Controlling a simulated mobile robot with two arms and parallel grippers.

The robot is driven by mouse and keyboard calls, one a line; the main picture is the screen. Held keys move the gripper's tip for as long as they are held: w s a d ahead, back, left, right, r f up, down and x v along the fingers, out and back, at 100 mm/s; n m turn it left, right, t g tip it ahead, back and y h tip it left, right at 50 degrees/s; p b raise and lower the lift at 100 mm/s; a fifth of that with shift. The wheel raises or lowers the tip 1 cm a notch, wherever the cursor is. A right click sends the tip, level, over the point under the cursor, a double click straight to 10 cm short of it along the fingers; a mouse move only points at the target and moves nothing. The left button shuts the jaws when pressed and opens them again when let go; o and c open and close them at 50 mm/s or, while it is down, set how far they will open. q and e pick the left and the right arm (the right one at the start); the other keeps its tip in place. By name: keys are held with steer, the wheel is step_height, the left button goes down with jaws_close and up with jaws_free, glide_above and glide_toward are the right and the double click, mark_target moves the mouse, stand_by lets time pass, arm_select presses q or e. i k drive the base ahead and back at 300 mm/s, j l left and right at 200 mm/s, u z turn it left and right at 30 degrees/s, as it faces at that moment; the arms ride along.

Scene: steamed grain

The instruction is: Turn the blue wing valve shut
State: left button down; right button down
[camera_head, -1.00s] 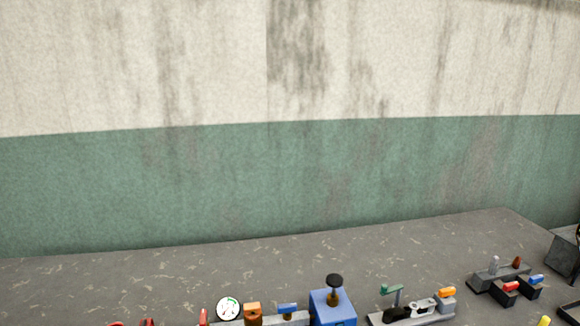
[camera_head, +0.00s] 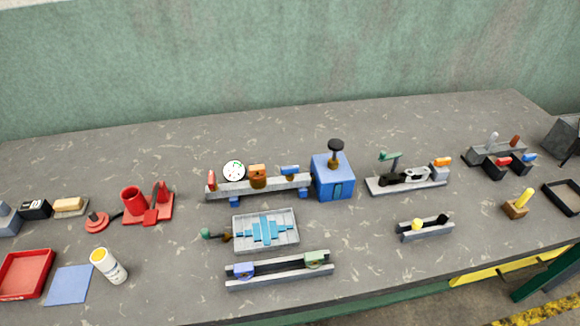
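The blue wing valve (camera_head: 290,171) sits near the right end of a grey bar-like manifold (camera_head: 230,190) in the middle of the table. Its small blue handle appears to lie roughly along the bar; at this size I cannot tell how far it is turned. A white round gauge (camera_head: 234,171) and an orange-brown block (camera_head: 257,176) stand on the same bar to its left. A blue box (camera_head: 332,177) with a black knob on a stem (camera_head: 336,147) stands at the bar's right end. Neither of my grippers shows in the head view.
In front of the bar are a grey tray with blue pieces (camera_head: 265,230) and a grey rail (camera_head: 278,273). A grey fixture with a green handle (camera_head: 405,183) is to the right. Bare table lies behind.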

mark_target(290, 170)
steer(key=l+u, duration=0.25)
steer(key=l, duration=1.45)
steer(key=i, duration=0.05)
